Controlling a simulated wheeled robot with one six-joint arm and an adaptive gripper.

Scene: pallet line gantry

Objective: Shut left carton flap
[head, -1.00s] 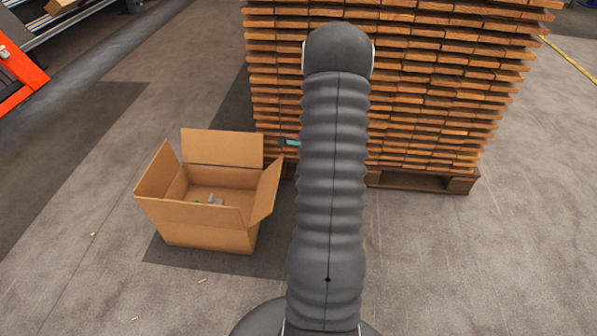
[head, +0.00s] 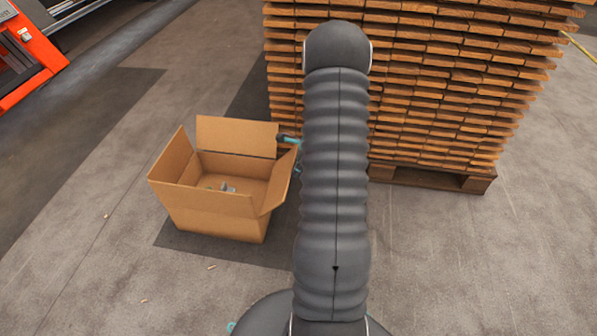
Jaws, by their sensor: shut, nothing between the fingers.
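An open brown carton (head: 210,212) stands on the floor left of my arm. Its left flap (head: 171,159) stands up, leaning outward. The back flap (head: 235,137) stands upright, and the right flap (head: 279,183) is raised and tilted outward. Whether a front flap hangs down I cannot tell. My gripper (head: 288,140), a small dark and teal part mostly hidden behind my arm, is at the carton's back right corner, across the carton from the left flap. It is shut and holds nothing. Whether it touches the carton is unclear.
Small grey and green items (head: 227,187) lie inside the carton. A tall stack of wooden boards (head: 440,100) on a pallet (head: 430,177) stands behind my arm to the right. An orange machine (head: 25,60) is at far left. The floor left and in front of the carton is mostly clear.

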